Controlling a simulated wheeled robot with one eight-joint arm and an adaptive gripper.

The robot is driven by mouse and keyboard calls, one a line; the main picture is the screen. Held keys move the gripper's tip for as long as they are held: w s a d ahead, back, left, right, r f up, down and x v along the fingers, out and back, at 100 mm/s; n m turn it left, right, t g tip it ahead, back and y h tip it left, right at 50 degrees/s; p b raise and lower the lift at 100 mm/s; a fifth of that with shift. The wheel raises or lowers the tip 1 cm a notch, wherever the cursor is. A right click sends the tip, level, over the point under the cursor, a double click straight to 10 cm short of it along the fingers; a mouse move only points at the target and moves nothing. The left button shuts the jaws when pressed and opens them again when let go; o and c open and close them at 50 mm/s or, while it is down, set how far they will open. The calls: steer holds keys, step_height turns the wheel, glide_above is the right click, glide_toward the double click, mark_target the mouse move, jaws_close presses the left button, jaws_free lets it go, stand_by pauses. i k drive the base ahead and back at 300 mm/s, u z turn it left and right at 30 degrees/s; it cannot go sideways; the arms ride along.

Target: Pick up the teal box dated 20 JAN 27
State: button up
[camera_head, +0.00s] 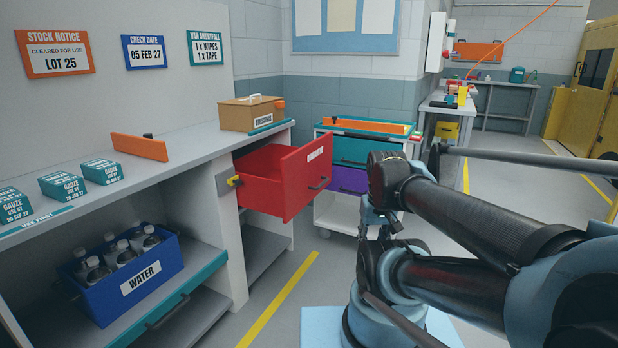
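Three teal gauze boxes stand in a row on the left of the grey counter. The right one (103,171) seems to read 20 JAN 27, the middle one (63,186) 20 JUN 27 and the left one (13,204) 20 SEP 27; the print is small. The left box is cut by the picture's edge. My arm is folded at the right, well away from the boxes. Dark parts below its bend look like my gripper (382,226), mostly hidden by the arm, so its fingers are unclear.
An orange plate (139,147) and a tan case (250,114) are on the counter (195,140). A blue WATER crate (150,280) sits below. A drawer cart (335,206) stands behind. Floor with a yellow line is clear in front.

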mark_target(63, 187)
steer(key=u, duration=2)
steer(key=i, duration=0.3)
steer(key=u, duration=0.05)
